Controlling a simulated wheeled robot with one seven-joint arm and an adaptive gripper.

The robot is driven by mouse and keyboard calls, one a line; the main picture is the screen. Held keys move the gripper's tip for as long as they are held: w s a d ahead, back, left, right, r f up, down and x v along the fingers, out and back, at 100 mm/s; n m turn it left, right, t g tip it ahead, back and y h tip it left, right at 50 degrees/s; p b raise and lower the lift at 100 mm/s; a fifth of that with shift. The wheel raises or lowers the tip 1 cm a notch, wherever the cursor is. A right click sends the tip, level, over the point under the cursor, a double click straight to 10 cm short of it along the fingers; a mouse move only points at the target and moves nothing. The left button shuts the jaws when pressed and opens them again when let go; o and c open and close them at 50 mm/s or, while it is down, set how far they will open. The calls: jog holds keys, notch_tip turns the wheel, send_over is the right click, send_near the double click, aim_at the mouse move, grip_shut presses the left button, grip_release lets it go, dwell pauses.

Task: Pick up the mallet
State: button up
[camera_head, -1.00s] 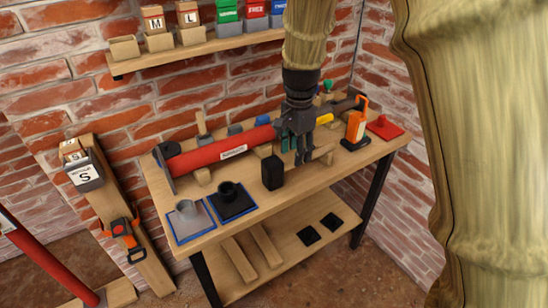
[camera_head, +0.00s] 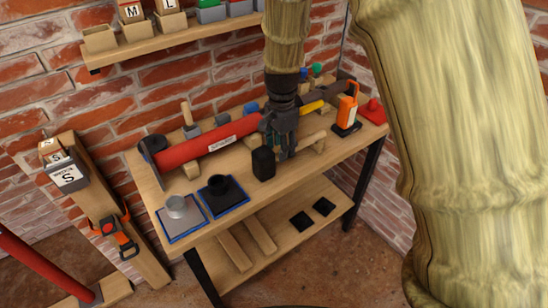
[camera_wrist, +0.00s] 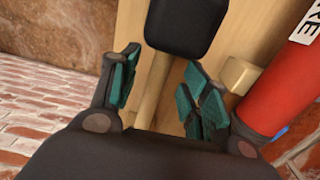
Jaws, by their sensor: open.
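The mallet has a black block head (camera_head: 263,163) and a pale wooden handle (camera_head: 311,141). It lies on the wooden bench (camera_head: 215,231). In the wrist view the black head (camera_wrist: 187,24) is at the top, and the handle (camera_wrist: 152,92) runs down between my fingers. My gripper (camera_head: 285,150) is just behind and right of the head, over the handle. In the wrist view my gripper (camera_wrist: 163,82) is open, with teal pads on either side of the handle. I cannot tell whether a pad touches it. Part of the handle is hidden by my gripper.
A red cylinder (camera_head: 205,143) lies behind the mallet, close to my right finger in the wrist view. Two square plates with collars, grey (camera_head: 182,212) and black (camera_head: 222,192), lie front left. An orange tool (camera_head: 348,108) stands right. A shelf (camera_head: 165,42) is above.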

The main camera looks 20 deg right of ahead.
jog(key=shift+a+f+p, duration=0.15)
jog(key=shift+f+p, duration=0.2)
jog(key=shift+f, duration=1.75)
grip_shut()
